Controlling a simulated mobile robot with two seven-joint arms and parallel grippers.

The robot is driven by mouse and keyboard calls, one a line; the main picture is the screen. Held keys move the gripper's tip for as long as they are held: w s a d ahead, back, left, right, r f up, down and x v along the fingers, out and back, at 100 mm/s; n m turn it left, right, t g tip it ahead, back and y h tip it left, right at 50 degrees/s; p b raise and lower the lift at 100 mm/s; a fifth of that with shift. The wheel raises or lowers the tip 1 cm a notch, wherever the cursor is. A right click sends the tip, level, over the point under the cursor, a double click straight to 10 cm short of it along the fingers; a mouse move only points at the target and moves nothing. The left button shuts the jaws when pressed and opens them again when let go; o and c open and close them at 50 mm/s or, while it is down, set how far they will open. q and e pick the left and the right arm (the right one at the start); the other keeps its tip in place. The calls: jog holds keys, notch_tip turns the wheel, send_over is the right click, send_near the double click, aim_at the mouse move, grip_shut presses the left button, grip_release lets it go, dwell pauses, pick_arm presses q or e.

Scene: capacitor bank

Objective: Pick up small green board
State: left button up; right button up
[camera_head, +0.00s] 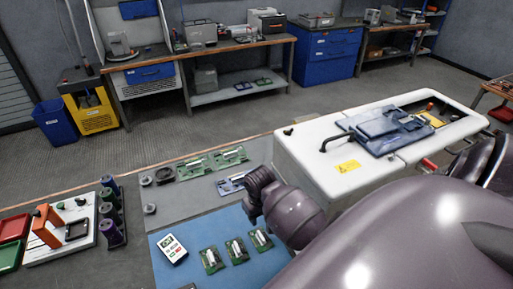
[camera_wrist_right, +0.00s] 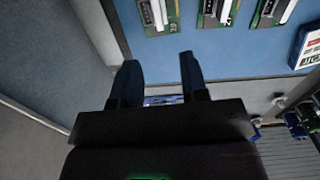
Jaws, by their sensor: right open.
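Three small green boards stand in a row on the blue mat (camera_head: 205,225) in the head view: a left one (camera_head: 211,260), a middle one (camera_head: 236,249) and a right one (camera_head: 261,239). In the right wrist view the boards show along the top edge, partly cut off: one (camera_wrist_right: 155,14), another (camera_wrist_right: 214,12) and a third (camera_wrist_right: 271,11). My right gripper (camera_wrist_right: 158,64) is open and empty, with its fingertips apart and pointing toward the mat's edge, short of the boards. In the head view its fingers are mostly hidden by my arm. My left gripper is not in view.
Two larger green boards (camera_head: 228,156) and a blue board (camera_head: 232,183) lie behind the mat. A white label-like device (camera_head: 172,248) lies at the mat's left. A white machine (camera_head: 330,160) stands right of the mat.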

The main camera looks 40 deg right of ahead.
send_over(261, 235)
jog(key=f, duration=0.4)
jog(key=shift+w+f, duration=0.35)
jog(key=shift+w, duration=0.05)
jog(key=f, duration=0.3)
jog(key=shift+s+f, duration=0.4)
jog(key=shift+f, duration=0.65)
grip_shut()
